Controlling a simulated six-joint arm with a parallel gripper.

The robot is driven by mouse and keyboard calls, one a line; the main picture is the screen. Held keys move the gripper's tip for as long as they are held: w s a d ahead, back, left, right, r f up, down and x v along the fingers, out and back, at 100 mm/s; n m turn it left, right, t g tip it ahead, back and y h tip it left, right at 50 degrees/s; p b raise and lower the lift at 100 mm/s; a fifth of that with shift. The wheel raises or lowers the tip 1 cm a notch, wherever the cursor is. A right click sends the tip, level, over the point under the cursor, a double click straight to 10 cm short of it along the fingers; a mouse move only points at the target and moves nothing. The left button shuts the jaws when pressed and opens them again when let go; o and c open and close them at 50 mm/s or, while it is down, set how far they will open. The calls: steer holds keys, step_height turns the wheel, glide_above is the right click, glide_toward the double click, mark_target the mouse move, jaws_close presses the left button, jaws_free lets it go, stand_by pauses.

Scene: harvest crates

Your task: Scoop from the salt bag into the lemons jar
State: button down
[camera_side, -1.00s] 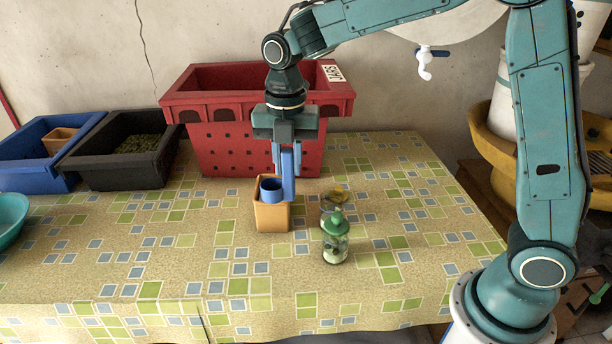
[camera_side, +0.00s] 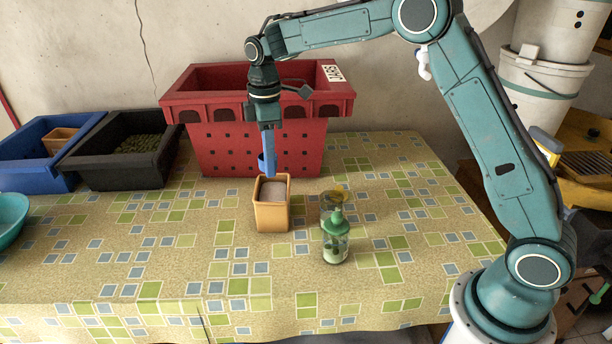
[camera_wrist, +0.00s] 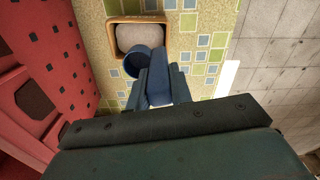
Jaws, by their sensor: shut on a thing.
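My gripper (camera_side: 268,128) is shut on the handle of a blue scoop (camera_side: 271,148). In the wrist view the scoop's round cup (camera_wrist: 138,62) hangs beside the salt bag's rim; I cannot tell whether it holds salt. The salt bag (camera_side: 271,216) is an open, square, tan container with pale grains inside (camera_wrist: 138,38). The scoop is above and behind it in the side view. A small glass jar with yellow pieces at its top (camera_side: 332,203), apparently the lemons jar, stands right of the bag, partly hidden by a green-topped jar (camera_side: 336,245).
A large red crate (camera_side: 255,150) stands close behind the scoop. A black crate (camera_side: 110,178) with green contents and a blue crate (camera_side: 30,180) are at the left. A teal bowl (camera_side: 10,215) sits at the left edge. The front of the patterned table is clear.

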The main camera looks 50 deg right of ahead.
mark_target(270, 170)
steer(key=shift+w+d+f+m, duration=0.2)
steer(key=shift+w+d+m, duration=0.25)
steer(key=shift+m, duration=0.25)
steer(key=shift+w+d+f+m, duration=0.2)
steer(key=shift+w+d+m, duration=0.15)
steer(key=shift+w+m, duration=0.25)
steer(key=shift+s+f, duration=0.1)
steer(key=shift+f, duration=0.05)
steer(key=shift+f, duration=2.25)
steer(key=shift+f, duration=0.85)
steer(key=shift+f, duration=0.7)
steer(key=shift+f, duration=0.35)
steer(key=shift+r, duration=0.2)
steer(key=shift+r, duration=3.65)
